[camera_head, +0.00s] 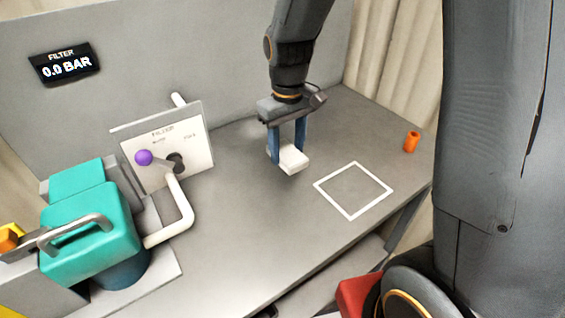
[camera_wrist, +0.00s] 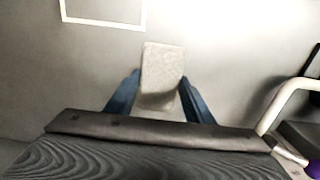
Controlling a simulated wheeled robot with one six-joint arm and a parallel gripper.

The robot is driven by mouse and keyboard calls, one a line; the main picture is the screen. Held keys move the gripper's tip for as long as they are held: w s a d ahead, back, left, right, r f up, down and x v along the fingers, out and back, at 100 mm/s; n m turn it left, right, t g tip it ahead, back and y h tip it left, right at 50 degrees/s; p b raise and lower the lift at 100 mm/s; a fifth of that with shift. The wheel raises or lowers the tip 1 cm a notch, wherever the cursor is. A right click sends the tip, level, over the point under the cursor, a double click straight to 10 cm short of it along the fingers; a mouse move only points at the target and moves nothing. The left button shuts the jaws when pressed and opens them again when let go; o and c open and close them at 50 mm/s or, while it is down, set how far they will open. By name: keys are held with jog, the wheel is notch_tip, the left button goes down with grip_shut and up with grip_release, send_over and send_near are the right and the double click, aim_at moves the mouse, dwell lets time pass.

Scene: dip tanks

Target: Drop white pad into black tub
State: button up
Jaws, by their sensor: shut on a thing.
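The white pad (camera_head: 292,160) is a small pale block held between the blue fingers of my gripper (camera_head: 288,146). In the head view it hangs over the grey bench, left of the white square outline; I cannot tell its exact height. In the wrist view the pad (camera_wrist: 160,75) sticks out from between the two blue fingers of my gripper (camera_wrist: 157,98). I see no black tub in either view.
A white square outline (camera_head: 353,163) marks the grey bench (camera_head: 240,215). An orange cylinder (camera_head: 411,141) stands near the right edge.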

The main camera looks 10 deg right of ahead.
aim_at(286, 176)
jog(key=shift+f+p, duration=0.55)
jog(key=shift+f, duration=2.4)
jog(key=shift+f, duration=0.1)
jog(key=o, duration=1.1)
